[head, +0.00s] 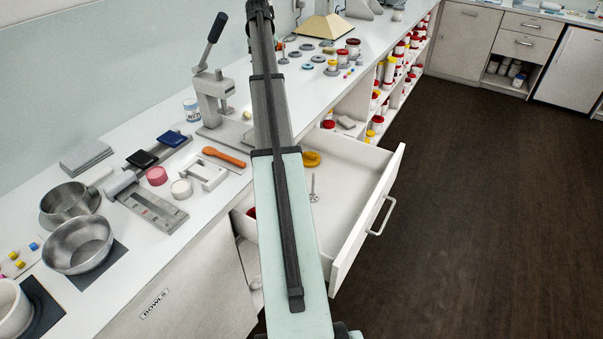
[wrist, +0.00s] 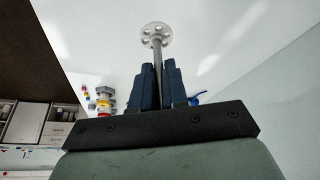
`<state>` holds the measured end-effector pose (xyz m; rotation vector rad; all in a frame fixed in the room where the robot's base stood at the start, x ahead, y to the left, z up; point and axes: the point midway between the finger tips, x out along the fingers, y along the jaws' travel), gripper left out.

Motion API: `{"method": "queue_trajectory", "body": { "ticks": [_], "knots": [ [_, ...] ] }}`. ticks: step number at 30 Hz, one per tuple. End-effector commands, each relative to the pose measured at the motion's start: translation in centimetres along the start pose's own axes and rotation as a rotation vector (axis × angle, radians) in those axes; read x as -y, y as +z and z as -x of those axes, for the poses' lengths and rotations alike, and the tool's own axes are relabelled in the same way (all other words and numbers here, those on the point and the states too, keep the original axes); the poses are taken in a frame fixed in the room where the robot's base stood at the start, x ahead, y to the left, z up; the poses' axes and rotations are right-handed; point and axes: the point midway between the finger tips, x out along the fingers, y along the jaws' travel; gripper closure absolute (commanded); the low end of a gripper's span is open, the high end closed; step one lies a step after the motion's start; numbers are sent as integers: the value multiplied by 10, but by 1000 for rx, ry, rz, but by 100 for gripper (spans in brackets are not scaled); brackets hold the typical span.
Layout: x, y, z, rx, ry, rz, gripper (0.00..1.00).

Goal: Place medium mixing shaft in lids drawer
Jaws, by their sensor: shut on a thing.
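My gripper (wrist: 157,80) has dark blue fingers, closed around the thin stem of a grey metal mixing shaft. The held shaft (wrist: 156,37) ends in a round disc with holes, beyond the fingertips. In the head view my arm hides the gripper and this shaft. An open white drawer (head: 369,225) sticks out from the counter, partly behind my arm. It holds a yellow lid (head: 311,159) and red items at its left side. A thin metal shaft with a disc (head: 313,197) shows inside the drawer; I cannot tell whether it is the held one. No drawer label is readable.
The counter carries metal bowls (head: 79,244), a lever press (head: 213,95), an orange spatula (head: 224,157) and pink and white pots. Shelves of red and yellow jars (head: 385,90) lie beyond the drawer. The dark floor (head: 480,200) at right is clear.

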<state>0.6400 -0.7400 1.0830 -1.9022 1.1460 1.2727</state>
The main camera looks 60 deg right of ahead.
Motion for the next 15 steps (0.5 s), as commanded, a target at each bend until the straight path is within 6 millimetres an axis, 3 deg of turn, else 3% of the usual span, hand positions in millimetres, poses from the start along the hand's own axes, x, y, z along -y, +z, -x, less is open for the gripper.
{"method": "queue_trajectory", "body": {
  "ticks": [7, 15],
  "knots": [
    [0, -18, 39, -3, -1, 0, 100],
    [-59, 16, 50, 0, 7, -17, 100]
  ]
}}
